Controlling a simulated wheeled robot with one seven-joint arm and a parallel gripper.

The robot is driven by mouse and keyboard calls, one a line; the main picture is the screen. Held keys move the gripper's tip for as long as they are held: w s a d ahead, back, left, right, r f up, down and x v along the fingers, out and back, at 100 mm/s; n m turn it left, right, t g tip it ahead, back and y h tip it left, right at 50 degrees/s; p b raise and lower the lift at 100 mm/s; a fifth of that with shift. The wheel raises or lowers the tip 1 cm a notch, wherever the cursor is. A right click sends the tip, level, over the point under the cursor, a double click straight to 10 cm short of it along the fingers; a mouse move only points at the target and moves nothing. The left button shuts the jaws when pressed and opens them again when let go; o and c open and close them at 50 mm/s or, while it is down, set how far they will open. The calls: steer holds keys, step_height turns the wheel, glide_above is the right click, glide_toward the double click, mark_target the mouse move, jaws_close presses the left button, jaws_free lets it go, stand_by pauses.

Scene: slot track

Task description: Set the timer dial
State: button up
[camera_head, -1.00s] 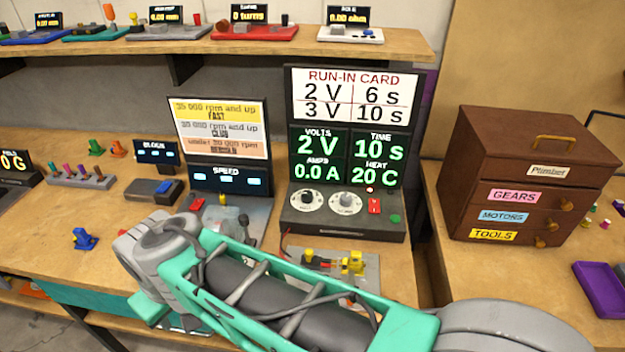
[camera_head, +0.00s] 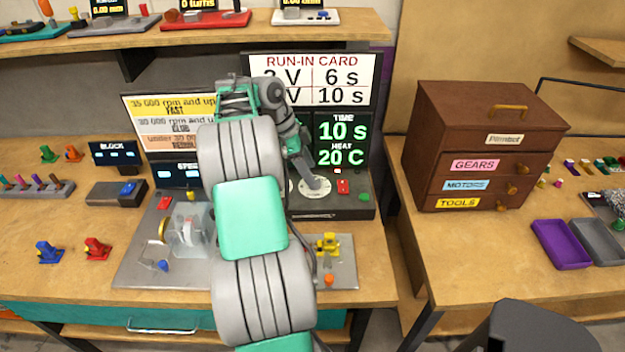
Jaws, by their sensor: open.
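The timer dial (camera_head: 318,191), a pale round knob on a white disc, sits on the front ledge of the run-in console (camera_head: 346,211). The TIME display (camera_head: 341,131) above it reads 10 s, with HEAT at 20 C. My gripper (camera_head: 312,180) points down at the dial from above. It is open; its fingers are small here and whether they touch the knob I cannot tell. My arm covers the VOLTS and AMPS readings and most of the left dial.
A motor rig (camera_head: 189,228) stands left of my arm, and a small yellow fixture (camera_head: 327,246) in front. A brown drawer cabinet (camera_head: 455,130) stands right. A shelf (camera_head: 200,35) overhangs behind.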

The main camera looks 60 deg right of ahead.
steer(key=x, duration=0.3)
steer(key=shift+s+d+f, duration=0.1)
steer(key=shift+f, duration=0.2)
jaws_close()
